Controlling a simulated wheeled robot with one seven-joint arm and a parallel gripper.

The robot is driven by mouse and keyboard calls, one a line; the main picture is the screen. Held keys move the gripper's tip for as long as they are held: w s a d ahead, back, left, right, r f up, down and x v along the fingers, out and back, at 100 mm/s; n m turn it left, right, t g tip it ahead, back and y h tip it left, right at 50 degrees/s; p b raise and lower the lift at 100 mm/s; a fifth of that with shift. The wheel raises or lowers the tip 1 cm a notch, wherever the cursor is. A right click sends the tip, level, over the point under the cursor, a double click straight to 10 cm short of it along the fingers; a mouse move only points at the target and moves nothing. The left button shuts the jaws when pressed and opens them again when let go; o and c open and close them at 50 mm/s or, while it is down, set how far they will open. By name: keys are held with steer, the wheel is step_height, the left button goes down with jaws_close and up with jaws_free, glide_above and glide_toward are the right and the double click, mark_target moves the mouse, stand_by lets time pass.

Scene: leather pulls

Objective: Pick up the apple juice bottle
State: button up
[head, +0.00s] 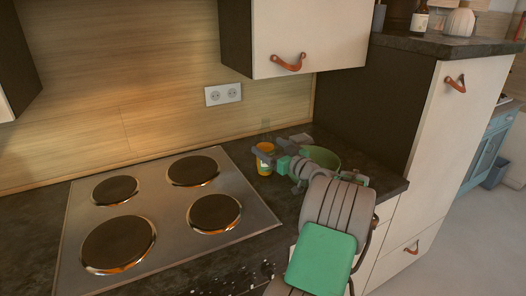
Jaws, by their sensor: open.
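A small orange and yellow bottle (264,164), which looks like the apple juice bottle, stands on the dark counter to the right of the stove. Its label is too small to read. My gripper (268,153) is open and reaches in from the right, with its fingers at the bottle's upper part. One finger overlaps the bottle in the picture. I cannot tell whether the fingers touch it or whether the bottle is between them.
A green bowl (325,156) sits on the counter just behind my wrist. The stove (166,215) with its dark plates lies to the left. A wall cupboard (310,35) hangs above.

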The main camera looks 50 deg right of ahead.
steer(key=w+p, duration=0.1)
steer(key=w, duration=0.4)
steer(key=shift+w, duration=0.15)
steer(key=shift+c, duration=0.4)
steer(key=shift+a, duration=0.1)
jaws_close()
steer(key=shift+r, duration=0.1)
